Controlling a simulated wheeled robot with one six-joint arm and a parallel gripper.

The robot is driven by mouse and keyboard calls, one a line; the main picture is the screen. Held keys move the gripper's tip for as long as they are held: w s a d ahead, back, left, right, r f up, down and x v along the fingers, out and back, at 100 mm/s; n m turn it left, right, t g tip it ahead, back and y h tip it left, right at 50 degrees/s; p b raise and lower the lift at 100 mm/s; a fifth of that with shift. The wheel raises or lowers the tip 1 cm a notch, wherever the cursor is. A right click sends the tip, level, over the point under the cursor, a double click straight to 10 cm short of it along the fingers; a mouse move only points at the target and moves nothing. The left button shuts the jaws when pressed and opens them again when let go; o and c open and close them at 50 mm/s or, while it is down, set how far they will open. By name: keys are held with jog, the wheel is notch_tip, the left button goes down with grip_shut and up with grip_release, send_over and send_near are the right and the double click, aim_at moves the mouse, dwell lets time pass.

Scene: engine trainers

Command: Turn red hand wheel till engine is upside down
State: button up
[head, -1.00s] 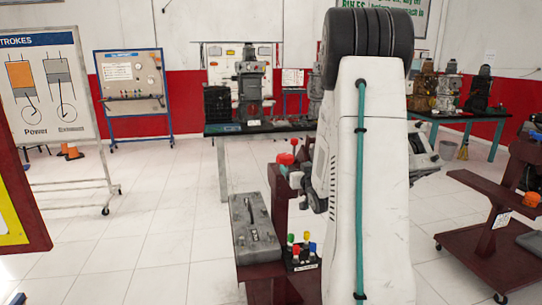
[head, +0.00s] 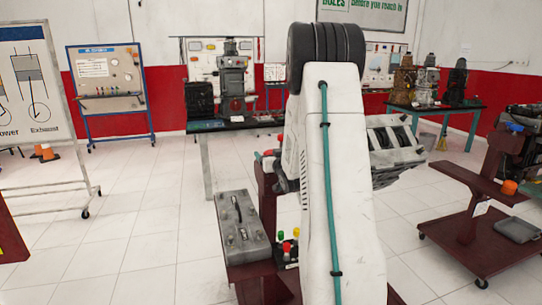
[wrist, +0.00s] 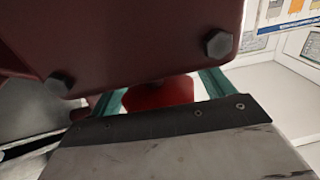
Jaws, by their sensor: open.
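The grey engine (head: 395,145) shows partly to the right of my arm in the head view. It sits tilted on a dark red stand (head: 267,205), and my arm hides much of both. In the wrist view a rounded red piece (wrist: 160,92), apparently part of the red hand wheel, lies between the teal fingers of my gripper (wrist: 162,94). The fingers are apart, one on each side of it; I cannot tell whether they touch it. In the head view my gripper is hidden behind my arm.
A dark red plate with bolts (wrist: 130,40) hangs close above my gripper. Another red stand (head: 475,220) is at the right. The floor at left (head: 130,230) is clear.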

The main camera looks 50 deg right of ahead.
jog(key=c, duration=1)
jog(key=shift+m+g+h, duration=0.3)
jog(key=shift+h, duration=0.1)
jog(key=m+g+h, duration=0.1)
jog(key=g+h, duration=0.1)
jog(key=m+g+h, duration=0.3)
jog(key=m+g, duration=0.1)
jog(key=shift+s+d+h, duration=0.2)
jog(key=shift+s+h, duration=0.05)
jog(key=shift+h, duration=0.15)
jog(key=m+g, duration=0.2)
jog(key=g, duration=0.1)
jog(key=m+g+h, duration=0.1)
jog(key=m+g, duration=0.1)
jog(key=g, duration=0.1)
jog(key=s+m+g+h, duration=0.1)
jog(key=m+g, duration=0.1)
jog(key=g, duration=0.1)
jog(key=shift+d+m, duration=0.2)
jog(key=shift+m, duration=0.1)
jog(key=m+g, duration=0.2)
jog(key=g, duration=0.1)
jog(key=m+g+y, duration=0.1)
jog(key=g, duration=0.2)
jog(key=m+g, duration=0.2)
jog(key=shift+s+m+g+y, duration=0.3)
jog(key=shift+s+g+y, duration=0.1)
jog(key=m+g+y, duration=0.6)
jog(key=shift+s+a+g+y, duration=0.3)
jog(key=shift+s+a, duration=0.1)
